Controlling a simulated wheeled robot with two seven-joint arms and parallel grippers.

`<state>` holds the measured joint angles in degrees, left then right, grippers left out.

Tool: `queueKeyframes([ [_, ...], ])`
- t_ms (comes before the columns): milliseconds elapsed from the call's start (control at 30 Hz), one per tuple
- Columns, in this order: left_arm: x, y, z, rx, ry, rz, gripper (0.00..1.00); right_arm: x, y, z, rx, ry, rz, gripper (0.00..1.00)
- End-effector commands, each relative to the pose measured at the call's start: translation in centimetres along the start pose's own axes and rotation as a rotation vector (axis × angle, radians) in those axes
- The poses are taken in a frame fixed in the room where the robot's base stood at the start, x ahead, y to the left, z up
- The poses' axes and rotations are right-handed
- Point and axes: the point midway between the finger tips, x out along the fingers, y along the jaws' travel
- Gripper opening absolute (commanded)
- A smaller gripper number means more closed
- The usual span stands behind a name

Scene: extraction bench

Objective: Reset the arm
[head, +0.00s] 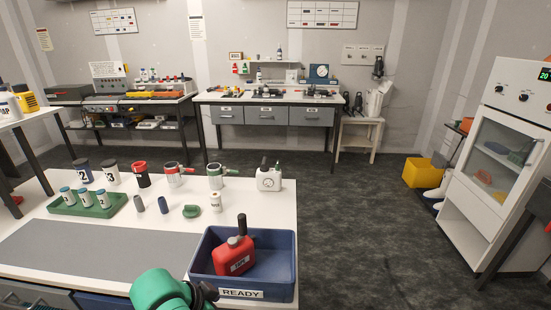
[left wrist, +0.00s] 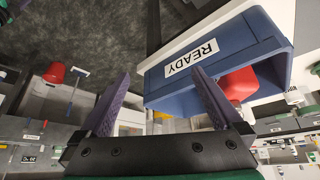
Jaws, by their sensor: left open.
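My left arm, with a green link, comes in at the bottom of the head view. Its dark left gripper (head: 207,293) is beside the front left corner of a blue bin (head: 205,276) labelled READY. In the left wrist view my left gripper (left wrist: 160,76) is open, its two purple-grey fingers wide apart with nothing between them. That view is upside down and shows the blue bin (left wrist: 225,55) just beyond one finger. A red container (head: 234,257) with a black top sits tilted in the bin. My right gripper is not in view.
The white bench (head: 120,222) has a grey mat (head: 90,248) and a green tray (head: 65,209) of small bottles. Several jars and cups stand at its back, with a white timer-like device (head: 269,179). Dark floor (head: 370,230) is free to the right, before a white cabinet (head: 500,160).

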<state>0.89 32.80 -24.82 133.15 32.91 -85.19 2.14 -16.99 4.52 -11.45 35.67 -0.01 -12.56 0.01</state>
Motion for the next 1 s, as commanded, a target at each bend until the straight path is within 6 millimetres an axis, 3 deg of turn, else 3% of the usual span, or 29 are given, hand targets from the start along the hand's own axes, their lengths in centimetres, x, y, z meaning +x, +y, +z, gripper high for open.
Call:
queueKeyframes([
  [267,-0.4,-0.2,7.1,-0.268,-0.048,-0.114,1.0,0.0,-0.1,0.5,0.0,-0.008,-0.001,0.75],
  [500,-2.7,-0.5,16.7,-0.506,-0.21,-0.263,1.0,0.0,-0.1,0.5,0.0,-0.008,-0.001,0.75],
  [767,6.2,-1.3,20.7,-0.502,-0.255,-0.249,1.0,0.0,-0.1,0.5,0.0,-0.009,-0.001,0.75],
  [867,9.9,-1.0,23.2,-0.501,-0.274,-0.24,1.0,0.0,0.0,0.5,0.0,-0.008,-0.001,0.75],
  [1000,15.6,0.2,28.5,-0.499,-0.309,-0.225,1.0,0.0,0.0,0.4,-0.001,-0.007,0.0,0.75],
])
